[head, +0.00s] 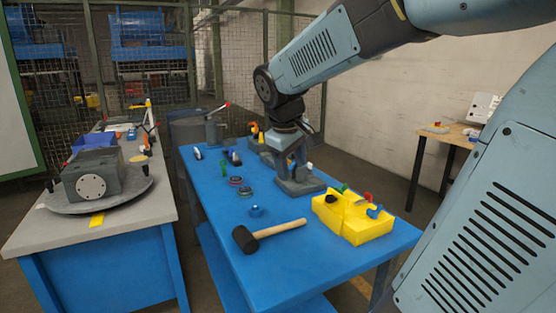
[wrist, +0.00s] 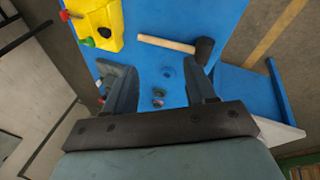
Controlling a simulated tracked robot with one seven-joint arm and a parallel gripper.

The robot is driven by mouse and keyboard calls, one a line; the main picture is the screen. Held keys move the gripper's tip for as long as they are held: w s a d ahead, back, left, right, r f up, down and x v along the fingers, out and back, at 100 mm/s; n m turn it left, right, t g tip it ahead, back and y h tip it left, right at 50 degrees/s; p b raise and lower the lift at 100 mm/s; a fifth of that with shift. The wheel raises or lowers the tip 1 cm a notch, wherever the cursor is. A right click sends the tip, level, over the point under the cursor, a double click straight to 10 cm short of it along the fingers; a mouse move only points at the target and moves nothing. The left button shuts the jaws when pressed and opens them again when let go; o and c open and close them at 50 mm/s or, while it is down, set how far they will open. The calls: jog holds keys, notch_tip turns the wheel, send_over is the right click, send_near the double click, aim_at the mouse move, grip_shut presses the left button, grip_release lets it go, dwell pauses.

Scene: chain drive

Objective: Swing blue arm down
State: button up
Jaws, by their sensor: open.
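A yellow block (head: 350,219) stands near the right front of the blue table, with small coloured parts on its top. One is a blue piece (head: 374,211) at its right side; I cannot tell for certain that this is the blue arm. The block also shows at the top left of the wrist view (wrist: 97,20), cut off by the frame. My gripper (head: 290,175) is over the table behind the block, pointing down and apart from it. In the wrist view my gripper (wrist: 160,85) has its fingers wide apart with nothing held between them.
A small blue part (head: 255,211) and dark rings (head: 240,186) lie left of my gripper. A grey bench (head: 50,229) stands at left.

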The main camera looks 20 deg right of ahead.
jog(key=w+d+f+n+g+h, duration=0.1)
jog(key=w+d+f+n+h, duration=0.15)
jog(key=w, duration=0.55)
jog(key=w+d+f+n+g+h, duration=0.1)
jog(key=w+d+f+n+h, duration=0.15)
jog(key=w, duration=0.55)
jog(key=w+d+f+n+g+h, duration=0.15)
jog(key=w+d, duration=0.25)
jog(key=w, duration=0.4)
jog(key=w+a+f+n+t+h, duration=0.15)
jog(key=w+f+n+h, duration=0.35)
jog(key=w, duration=0.5)
jog(key=w+f+n+t+h, duration=0.25)
jog(key=w+f+n, duration=0.35)
jog(key=w, duration=0.4)
jog(key=shift+m+h, duration=0.25)
jog(key=shift+h, duration=0.05)
jog(key=w+d, duration=0.1)
jog(key=d, duration=0.3)
jog(key=w+d, duration=0.1)
jog(key=d, duration=0.4)
jog(key=w+d, duration=0.1)
jog(key=d, duration=0.3)
jog(key=shift+d+f, duration=0.2)
